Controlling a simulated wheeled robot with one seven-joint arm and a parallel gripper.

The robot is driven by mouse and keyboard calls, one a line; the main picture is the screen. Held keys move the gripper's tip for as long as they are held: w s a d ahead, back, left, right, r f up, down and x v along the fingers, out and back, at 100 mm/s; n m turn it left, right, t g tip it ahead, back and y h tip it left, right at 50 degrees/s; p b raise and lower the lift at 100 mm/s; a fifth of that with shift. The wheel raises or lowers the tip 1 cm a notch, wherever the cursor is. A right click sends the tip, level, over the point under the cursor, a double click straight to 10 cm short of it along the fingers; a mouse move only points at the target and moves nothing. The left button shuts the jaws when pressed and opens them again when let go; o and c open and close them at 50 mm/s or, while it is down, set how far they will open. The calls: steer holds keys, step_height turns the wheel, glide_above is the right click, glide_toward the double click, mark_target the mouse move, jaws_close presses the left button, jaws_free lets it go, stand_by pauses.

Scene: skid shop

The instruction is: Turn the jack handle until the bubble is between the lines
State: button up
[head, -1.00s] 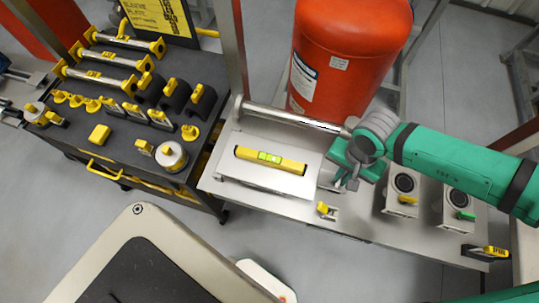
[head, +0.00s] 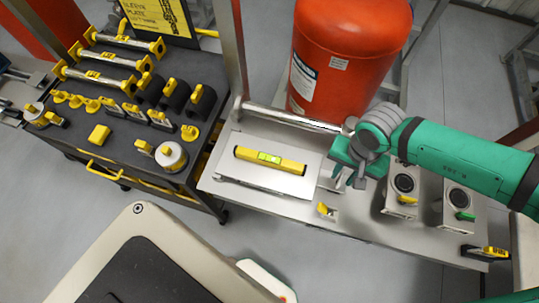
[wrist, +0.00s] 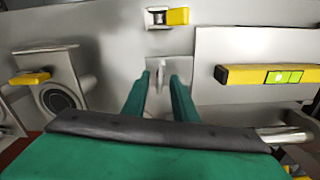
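A yellow spirit level (head: 270,160) with a green vial lies on a flat plate (head: 250,185). It also shows in the wrist view (wrist: 238,75); the bubble is too small to place against the lines. My gripper (head: 349,182) is above the bench, right of the plate. In the wrist view, its green fingers (wrist: 161,95) are apart, with a grey upright piece (wrist: 160,72) in the gap between them. I cannot tell whether this is the jack handle or whether the fingers touch it. A small fitting with a yellow tab (head: 323,208) sits in front of my gripper.
Two boxes with round dark faces stand to the right, one with a yellow lever (head: 407,199), one with a green lever (head: 464,216). A silver pipe (head: 290,117) and a red tank (head: 345,60) are behind. A dark tool cart (head: 120,75) stands left.

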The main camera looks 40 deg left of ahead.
steer(key=shift+r, duration=2.55)
steer(key=m, duration=0.5)
steer(key=shift+s+r+m, duration=0.1)
steer(key=shift+r+m, duration=0.2)
steer(key=shift+r, duration=0.05)
steer(key=shift+m, duration=0.7)
steer(key=shift+r, duration=0.1)
steer(key=shift+m, duration=0.4)
steer(key=m, duration=0.3)
steer(key=shift+d+r+m, duration=0.1)
steer(key=shift+r+m, duration=0.25)
steer(key=shift+m, duration=0.05)
